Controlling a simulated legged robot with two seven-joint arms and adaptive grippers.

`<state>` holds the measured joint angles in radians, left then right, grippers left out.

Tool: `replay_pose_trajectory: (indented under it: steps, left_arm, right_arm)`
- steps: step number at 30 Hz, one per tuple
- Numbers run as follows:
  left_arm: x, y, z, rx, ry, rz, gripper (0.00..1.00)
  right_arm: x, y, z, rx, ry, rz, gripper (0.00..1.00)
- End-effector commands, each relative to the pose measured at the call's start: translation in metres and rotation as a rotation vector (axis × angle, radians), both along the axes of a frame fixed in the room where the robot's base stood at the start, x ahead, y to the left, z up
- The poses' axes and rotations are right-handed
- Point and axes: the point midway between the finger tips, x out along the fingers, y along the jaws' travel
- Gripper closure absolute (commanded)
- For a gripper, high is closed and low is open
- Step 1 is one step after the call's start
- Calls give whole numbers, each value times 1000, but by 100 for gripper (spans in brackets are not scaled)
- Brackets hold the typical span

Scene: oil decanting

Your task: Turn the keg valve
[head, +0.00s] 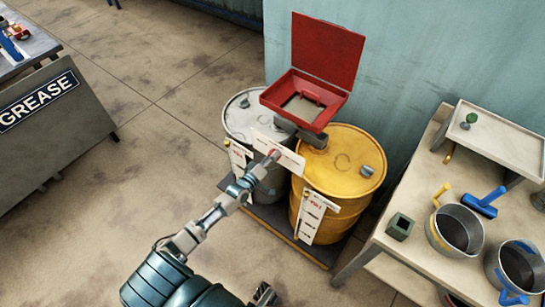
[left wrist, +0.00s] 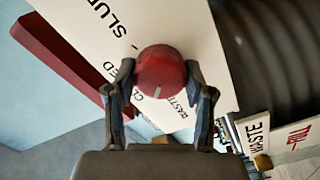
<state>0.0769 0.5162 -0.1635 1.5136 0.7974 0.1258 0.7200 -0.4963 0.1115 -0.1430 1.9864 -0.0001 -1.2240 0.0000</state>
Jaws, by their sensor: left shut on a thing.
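The valve's round red knob (left wrist: 161,70) shows in the left wrist view in front of a white lettered placard, with a short pale mark low on its face. My left gripper (left wrist: 161,80) is shut on it, one finger on each side. In the head view my left gripper (head: 267,161) reaches the white placard (head: 290,158) below the red funnel box, in front of the drums; its fingers hide most of the knob there. A dark part at the bottom edge (head: 264,296) may be my right gripper; its jaws cannot be made out.
A grey drum (head: 243,112) and a yellow drum (head: 345,145) stand on a low pallet, with a red open-lidded funnel box (head: 300,98) above. A bench (head: 400,262) at right holds pots. A GREASE-labelled cabinet (head: 70,130) stands left. Floor between is clear.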

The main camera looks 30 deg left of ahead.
Motion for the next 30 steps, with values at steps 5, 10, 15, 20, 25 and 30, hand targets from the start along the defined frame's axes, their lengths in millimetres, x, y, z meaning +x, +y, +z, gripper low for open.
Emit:
replay_pose_trajectory:
  steps: [5, 10, 15, 20, 25, 30]
  left_arm:
    - [1, 3, 1, -149, 7, 4, 82]
    - [1, 4, 1, -270, 16, 4, 82]
    - [1, 4, 0, -353, 23, 5, 82]
    - [1, 4, 0, -403, 26, 5, 82]
    - [1, 4, 0, -427, 29, 6, 82]
    - [1, 4, 0, -432, 30, 6, 82]
  right_arm:
    - [1, 1, 9, 2, -7, -1, 58]
    - [-6, 0, 14, 1, 6, -5, 58]
    - [-5, -1, 21, 0, 5, -7, 58]
    - [-3, -1, 27, 1, -3, -8, 58]
    - [-1, -1, 31, 2, -7, -8, 58]
    - [-1, -1, 31, 3, -7, -7, 58]
